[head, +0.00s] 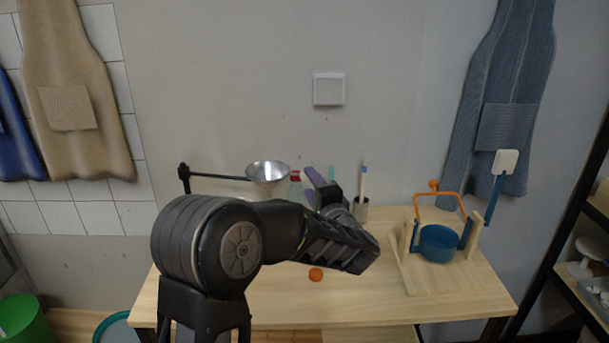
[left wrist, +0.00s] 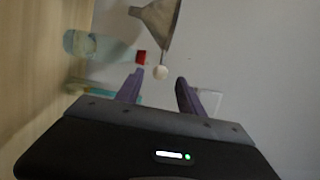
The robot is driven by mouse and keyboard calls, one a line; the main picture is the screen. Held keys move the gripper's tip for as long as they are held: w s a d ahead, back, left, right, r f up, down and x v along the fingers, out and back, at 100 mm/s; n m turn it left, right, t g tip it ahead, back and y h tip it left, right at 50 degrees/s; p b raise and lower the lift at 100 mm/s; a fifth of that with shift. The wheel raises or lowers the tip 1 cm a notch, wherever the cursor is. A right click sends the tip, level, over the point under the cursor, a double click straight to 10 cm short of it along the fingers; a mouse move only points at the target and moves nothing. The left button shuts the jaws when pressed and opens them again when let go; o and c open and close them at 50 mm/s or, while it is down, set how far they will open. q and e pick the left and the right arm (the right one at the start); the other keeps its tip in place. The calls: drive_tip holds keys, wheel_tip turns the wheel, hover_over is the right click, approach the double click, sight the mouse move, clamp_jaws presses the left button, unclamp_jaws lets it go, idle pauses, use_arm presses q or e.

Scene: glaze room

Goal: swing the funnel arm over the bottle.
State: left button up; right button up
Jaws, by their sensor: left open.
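The metal funnel (head: 268,171) hangs at the end of a black funnel arm (head: 222,177) that reaches right from a dark post. The funnel also shows at the top of the left wrist view (left wrist: 160,22), with a white knob (left wrist: 160,72) by its rim. A clear bottle (left wrist: 88,45) stands near the funnel, with a red piece (left wrist: 141,57) in line with its neck. In the head view the red-topped bottle (head: 295,180) is just right of the funnel, partly hidden. My left gripper (head: 307,184) is open, its purple fingers on either side of the knob in the wrist view; contact cannot be told.
A wooden stand with a blue bowl (head: 437,246) and orange handle is on the right of the table (head: 380,306). A cup with brushes (head: 360,208) stands behind my wrist. An orange disc (head: 316,275) lies near the front. The front right of the table is clear.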

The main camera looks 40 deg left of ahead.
sight(305, 179)
use_arm(q)
drive_tip(key=x, duration=0.5)
drive_tip(key=shift+w+a, duration=0.1)
drive_tip(key=shift+a, duration=0.1)
clamp_jaws()
idle(0.3)
idle(0.9)
